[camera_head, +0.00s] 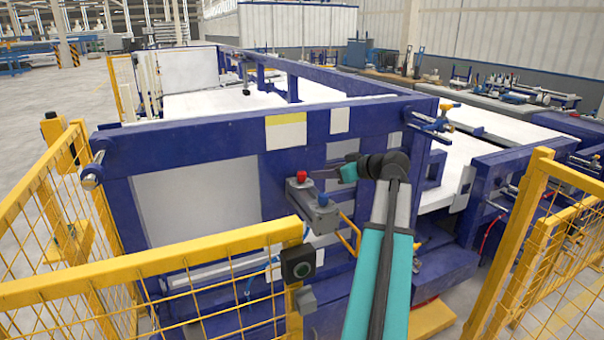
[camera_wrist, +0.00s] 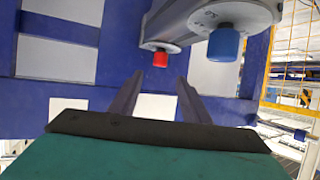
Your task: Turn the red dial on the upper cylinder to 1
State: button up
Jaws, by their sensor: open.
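The red dial (camera_head: 301,176) sits on the end of the upper grey cylinder in the head view. It also shows in the wrist view (camera_wrist: 160,58), just beyond my gripper's fingertips and roughly centred between them. Its grey cylinder (camera_wrist: 152,42) is partly hidden behind the nearer cylinder. The blue dial (camera_wrist: 223,44) is on the nearer grey cylinder (camera_wrist: 205,14), right of the red one; it also shows in the head view (camera_head: 322,200). My gripper (camera_wrist: 161,78) is open and empty, its two dark fingers pointing at the red dial. The dial's marks are too small to read.
Both cylinders stick out of a blue frame (camera_head: 200,147) with white panels. A yellow mesh fence (camera_head: 180,262) stands in front on the left, another (camera_head: 540,240) on the right. A yellow rail (camera_head: 350,235) is below the cylinders.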

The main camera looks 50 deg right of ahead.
aim_at(303, 173)
jog(key=p+x, duration=0.3)
jog(key=x, duration=0.8)
jog(key=shift+w+f, duration=0.2)
jog(key=c, duration=1)
